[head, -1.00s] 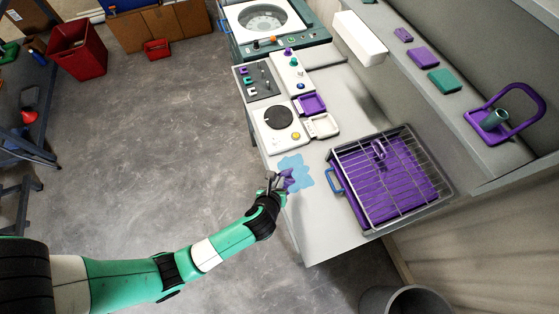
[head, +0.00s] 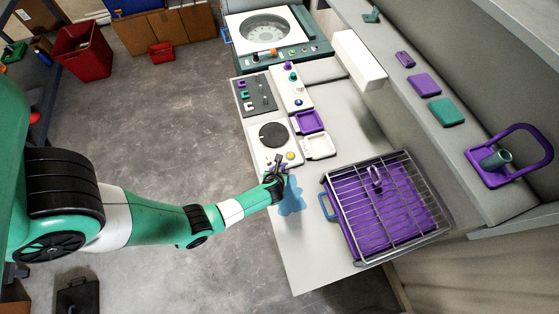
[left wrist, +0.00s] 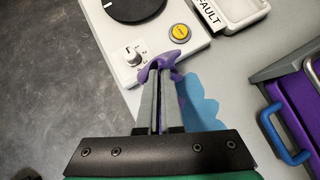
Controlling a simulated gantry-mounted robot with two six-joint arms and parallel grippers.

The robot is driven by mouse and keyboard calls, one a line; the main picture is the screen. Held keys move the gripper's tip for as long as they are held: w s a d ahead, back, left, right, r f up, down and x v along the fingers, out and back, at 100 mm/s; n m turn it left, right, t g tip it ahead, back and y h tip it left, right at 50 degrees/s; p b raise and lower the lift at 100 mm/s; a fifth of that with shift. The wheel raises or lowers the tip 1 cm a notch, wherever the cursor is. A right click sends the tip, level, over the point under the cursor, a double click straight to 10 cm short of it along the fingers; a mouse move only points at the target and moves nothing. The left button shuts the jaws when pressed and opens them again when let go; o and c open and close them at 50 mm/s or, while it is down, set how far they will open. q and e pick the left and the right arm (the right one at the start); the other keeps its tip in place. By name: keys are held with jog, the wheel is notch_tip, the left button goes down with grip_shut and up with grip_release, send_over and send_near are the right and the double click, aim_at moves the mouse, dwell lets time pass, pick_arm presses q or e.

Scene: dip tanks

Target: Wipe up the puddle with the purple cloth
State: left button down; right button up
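The blue puddle (head: 291,198) lies on the light grey worktop near its left edge, left of the purple tank. My left gripper (head: 278,163) is at the puddle's far end, beside the white panel with the black disc. In the left wrist view, my left gripper (left wrist: 166,95) has its fingers close together on the bunched purple cloth (left wrist: 160,62). The cloth sits at the fingertips, against or just above the worktop by the panel's edge. The puddle (left wrist: 200,103) shows right of the fingers, partly hidden by them. My right gripper is not in view.
A purple tank with a wire rack (head: 385,205) and blue handle stands right of the puddle. The white panel (head: 262,158) has a yellow button and a knob. Purple and white trays (head: 320,146) sit beyond. The worktop's near part (head: 310,262) is clear.

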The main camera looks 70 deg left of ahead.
pick_arm(q)
notch_tip(320, 180, down, 7)
jog(key=b, duration=0.5)
jog(key=shift+f, duration=0.1)
jog(key=c, duration=1.5)
grip_release()
jog(key=shift+c, duration=0.2)
jog(key=o, duration=1.5)
jog(key=shift+o, duration=0.2)
jog(key=shift+f+b, duration=1.25)
jog(key=shift+b, duration=0.05)
jog(key=shift+r, duration=0.1)
grip_shut()
